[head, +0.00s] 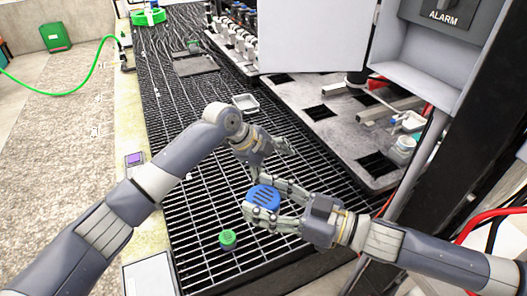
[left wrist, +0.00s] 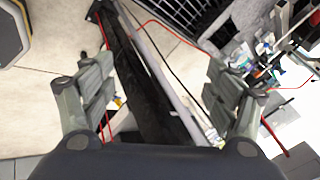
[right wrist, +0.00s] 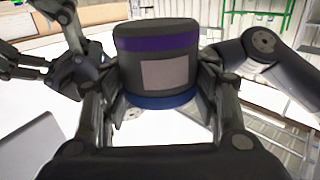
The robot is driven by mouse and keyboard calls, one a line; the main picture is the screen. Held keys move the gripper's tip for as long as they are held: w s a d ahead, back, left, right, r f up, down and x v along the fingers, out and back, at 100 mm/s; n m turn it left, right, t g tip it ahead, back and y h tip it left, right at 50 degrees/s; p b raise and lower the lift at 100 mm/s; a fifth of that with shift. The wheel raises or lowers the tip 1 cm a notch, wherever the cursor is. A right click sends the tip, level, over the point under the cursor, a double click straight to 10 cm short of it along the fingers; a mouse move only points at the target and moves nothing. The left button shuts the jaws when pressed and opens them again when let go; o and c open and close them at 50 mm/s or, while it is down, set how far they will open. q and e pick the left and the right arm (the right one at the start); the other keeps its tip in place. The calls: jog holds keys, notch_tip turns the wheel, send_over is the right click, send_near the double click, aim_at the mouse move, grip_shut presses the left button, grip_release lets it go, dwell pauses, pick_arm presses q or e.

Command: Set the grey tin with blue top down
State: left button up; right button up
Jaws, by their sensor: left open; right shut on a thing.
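The grey tin with blue top (head: 263,197) is in the head view, its slotted blue top facing up. My right gripper (head: 265,206) is shut around its side. In the right wrist view the tin (right wrist: 157,42) fills the middle, with a purple band, a pale label and the blue end low in the picture. The gap between its base and the black grating (head: 190,215) cannot be judged. My left gripper (head: 273,158) is open and empty, just beyond the tin in the head view. Its spread fingers show in the left wrist view (left wrist: 160,92), with nothing between them.
A green-topped container (head: 228,239) stands on the grating left of and nearer than the tin. A small white tray (head: 245,103) lies farther back. A grey slotted panel (head: 325,118) and an open cabinet (head: 425,75) are on the right.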

pick_arm(q)
jog(key=s+d+r+m+g+y, duration=0.1)
jog(key=s+r+m, duration=0.3)
jog(key=r, duration=0.2)
jog(key=s+r+m+y, duration=0.1)
jog(key=s+r+m, duration=0.25)
jog(key=r, duration=0.35)
pick_arm(e)
jog(key=shift+s, duration=0.1)
pick_arm(q)
notch_tip(320, 180, up, 8)
jog(key=f+m+g+y, duration=0.1)
jog(key=m+y, duration=0.4)
jog(key=m, duration=0.4)
send_over(263, 198)
notch_tip(263, 198, down, 11)
jog(key=shift+f, duration=0.2)
